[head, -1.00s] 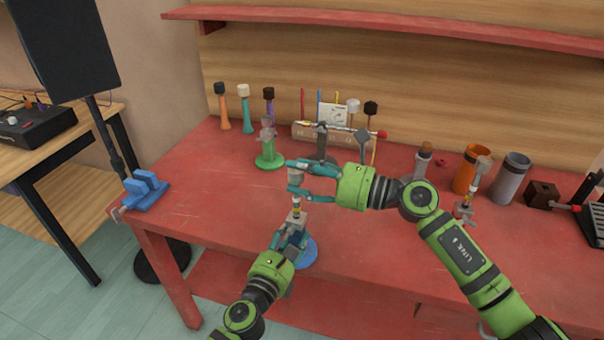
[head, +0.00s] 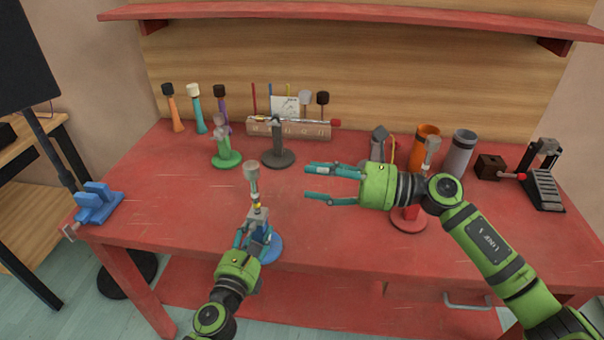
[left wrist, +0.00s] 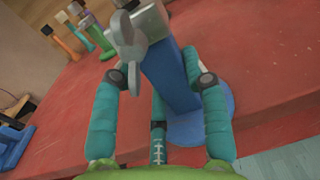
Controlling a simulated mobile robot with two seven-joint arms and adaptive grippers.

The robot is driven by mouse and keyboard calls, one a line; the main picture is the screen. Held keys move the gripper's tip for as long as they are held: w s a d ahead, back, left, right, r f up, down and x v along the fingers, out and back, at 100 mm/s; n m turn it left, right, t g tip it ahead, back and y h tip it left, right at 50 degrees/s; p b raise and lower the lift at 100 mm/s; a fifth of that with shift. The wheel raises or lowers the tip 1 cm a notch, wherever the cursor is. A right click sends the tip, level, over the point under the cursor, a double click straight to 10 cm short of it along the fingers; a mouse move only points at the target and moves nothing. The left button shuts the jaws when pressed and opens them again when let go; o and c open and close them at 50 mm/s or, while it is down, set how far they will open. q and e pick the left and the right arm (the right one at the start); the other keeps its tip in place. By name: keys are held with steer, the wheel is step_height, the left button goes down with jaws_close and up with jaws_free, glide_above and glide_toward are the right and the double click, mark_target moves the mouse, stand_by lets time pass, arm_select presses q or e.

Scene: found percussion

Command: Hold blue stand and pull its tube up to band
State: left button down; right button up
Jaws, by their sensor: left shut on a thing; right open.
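The blue stand has a round blue base (head: 270,250) near the front edge of the red table. Its upright blue column shows in the left wrist view (left wrist: 172,85), with a grey collar and wing knob (left wrist: 128,45) at the top. My left gripper (head: 256,235) is shut on this column, which is partly hidden by the fingers. A tube (head: 252,187) with a grey head rises above the collar, and a yellow band (head: 257,206) shows just above the collar. My right gripper (head: 308,182) is open and empty, to the right of the tube and apart from it.
A green stand (head: 226,160), a dark stand (head: 278,158) and a red stand (head: 409,224) stand around. A blue clamp (head: 97,205) is at the left edge. Orange (head: 424,145) and grey (head: 459,153) cups stand right. The table's middle is mostly clear.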

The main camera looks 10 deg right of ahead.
stand_by(0.3)
arm_select(q)
steer(key=c, duration=0.6)
jaws_free()
